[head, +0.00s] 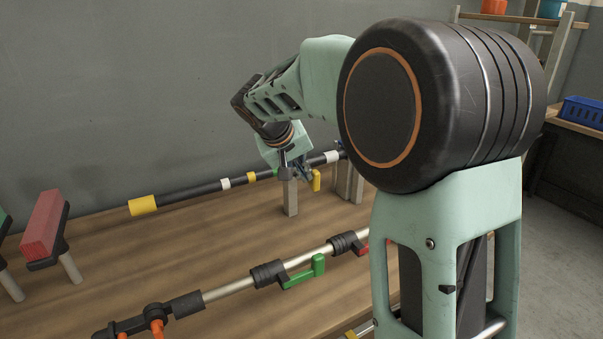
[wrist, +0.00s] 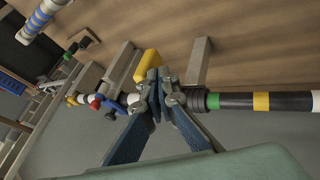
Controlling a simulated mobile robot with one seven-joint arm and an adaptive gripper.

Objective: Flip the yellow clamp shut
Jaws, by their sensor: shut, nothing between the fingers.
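The yellow clamp (head: 316,180) shows as a short lever on the dark rear hose bar in the head view, sticking out beside my gripper. In the wrist view the yellow clamp (wrist: 148,66) is a rounded yellow block just left of the fingertips, partly hidden behind them. My gripper (head: 298,171) points down at the rear bar. Its fingers are together and empty; in the wrist view my gripper (wrist: 159,76) lies over the bar, close to the yellow lever. I cannot tell whether it touches the lever. The clamp's body is hidden behind the fingers.
A front pipe carries a green lever (head: 318,266) and a red lever (head: 363,250). A red block (head: 43,224) stands on a holder at the left. Red and blue levers (wrist: 95,101) show on the bar in the wrist view. Posts (wrist: 197,62) hold up the bar.

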